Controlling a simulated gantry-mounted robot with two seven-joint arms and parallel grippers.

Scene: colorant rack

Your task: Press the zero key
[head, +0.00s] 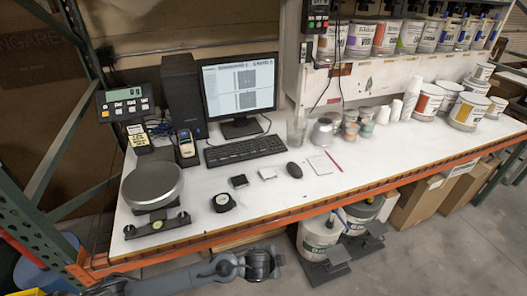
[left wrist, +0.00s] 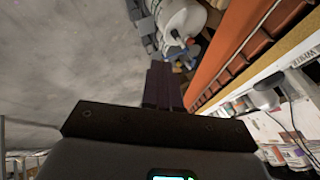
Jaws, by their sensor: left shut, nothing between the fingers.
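The key labels are too small to read, so I cannot tell which is the zero key. The scale's round grey pan (head: 152,184) is in front of it and looks empty. My left gripper (head: 262,265) is low, in front of the bench's front edge and far from the indicator. Its fingers are together and empty in the left wrist view (left wrist: 163,85). My right gripper is not in view.
The bench (head: 240,195) has an orange front beam (head: 215,238). Pails (head: 318,237) stand under the bench. A green rack post (head: 40,205) is at far left.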

